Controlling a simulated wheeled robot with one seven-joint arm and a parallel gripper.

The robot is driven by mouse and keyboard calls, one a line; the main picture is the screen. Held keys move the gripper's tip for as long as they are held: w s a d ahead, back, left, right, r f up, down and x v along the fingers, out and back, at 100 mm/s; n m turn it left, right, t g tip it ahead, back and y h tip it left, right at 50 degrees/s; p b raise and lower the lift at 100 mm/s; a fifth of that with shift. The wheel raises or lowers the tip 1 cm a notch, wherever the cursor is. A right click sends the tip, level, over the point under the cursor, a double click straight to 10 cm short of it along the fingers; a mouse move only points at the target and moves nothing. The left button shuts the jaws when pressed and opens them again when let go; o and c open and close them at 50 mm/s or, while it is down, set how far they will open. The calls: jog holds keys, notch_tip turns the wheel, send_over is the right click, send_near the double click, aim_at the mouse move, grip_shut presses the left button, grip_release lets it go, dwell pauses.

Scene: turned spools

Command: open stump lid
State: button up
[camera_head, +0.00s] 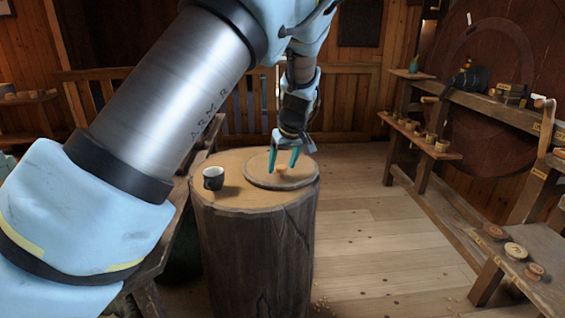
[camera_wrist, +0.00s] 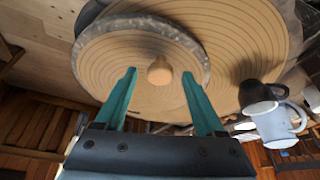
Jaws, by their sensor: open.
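The stump (camera_head: 255,255) stands upright on the floor, with a round flat lid (camera_head: 302,180) on the right part of its top. The lid (camera_wrist: 95,62) has a grey bark rim and a small round wooden knob (camera_wrist: 160,70) at its middle. My gripper (camera_head: 285,165) is over the lid with its teal fingers pointing down. In the wrist view the open fingers (camera_wrist: 160,84) lie on either side of the knob, with clear gaps and nothing held. In the head view the knob (camera_head: 281,169) shows small between the fingertips. I cannot tell whether the fingertips touch the lid.
A dark mug (camera_head: 213,179) stands on the stump's left part, beside the lid; the wrist view shows it at right (camera_wrist: 262,97). Shelves with several spools (camera_head: 441,146) and a bench (camera_head: 545,255) stand at right.

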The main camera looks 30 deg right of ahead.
jog(key=shift+f, duration=0.1)
jog(key=shift+c, duration=0.3)
grip_shut()
dwell(1.1)
